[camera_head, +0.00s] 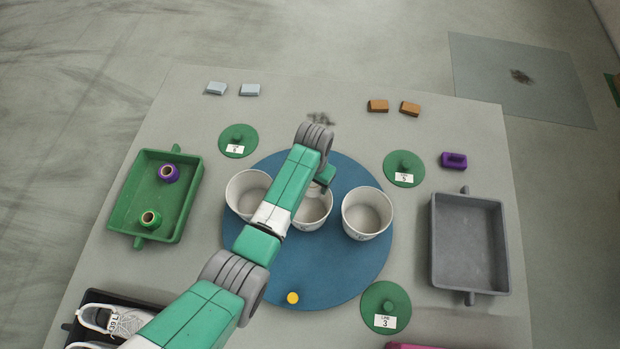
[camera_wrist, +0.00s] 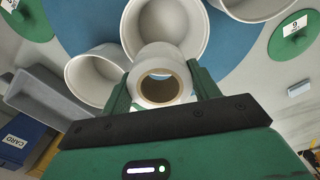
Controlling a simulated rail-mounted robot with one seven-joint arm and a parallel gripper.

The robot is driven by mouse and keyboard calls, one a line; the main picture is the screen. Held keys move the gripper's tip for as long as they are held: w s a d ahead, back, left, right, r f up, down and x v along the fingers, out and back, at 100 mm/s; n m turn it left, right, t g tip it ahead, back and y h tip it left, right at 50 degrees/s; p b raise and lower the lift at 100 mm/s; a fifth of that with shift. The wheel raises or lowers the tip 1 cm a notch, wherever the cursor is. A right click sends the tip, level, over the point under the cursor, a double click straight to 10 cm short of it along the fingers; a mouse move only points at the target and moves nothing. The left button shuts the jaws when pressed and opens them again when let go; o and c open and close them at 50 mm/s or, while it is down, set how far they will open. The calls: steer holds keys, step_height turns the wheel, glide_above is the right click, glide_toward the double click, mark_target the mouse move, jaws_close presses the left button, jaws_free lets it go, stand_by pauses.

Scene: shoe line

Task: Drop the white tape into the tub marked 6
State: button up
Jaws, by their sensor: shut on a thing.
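My gripper (camera_wrist: 161,84) is shut on the white tape (camera_wrist: 158,58), a white roll with a brown core, in the wrist view. In the head view my gripper (camera_head: 322,180) is above the middle white tub (camera_head: 312,222), and the tape cannot be told apart there. The middle tub (camera_wrist: 186,52) lies beyond the tape in the wrist view. A left white tub (camera_head: 240,206) and a right white tub (camera_head: 367,226) flank it on a blue disc (camera_head: 335,285). All three tubs are uncovered. Their marks are too small to read, so I cannot tell which is 6.
Green lids lie around the disc: upper left (camera_head: 236,134), right (camera_head: 404,163), and lower right (camera_head: 386,298). A green tray (camera_head: 128,212) with purple and green tape rolls is left. An empty grey tray (camera_head: 470,240) is right. Small blocks lie at the back.

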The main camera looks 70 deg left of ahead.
step_height(320, 180, down, 5)
steer(key=b, duration=0.3)
steer(key=shift+r+b, duration=0.15)
steer(key=shift+b, duration=0.25)
steer(key=o, duration=1.1)
step_height(320, 180, up, 8)
steer(key=shift+f+p, duration=0.1)
steer(key=shift+p, duration=0.95)
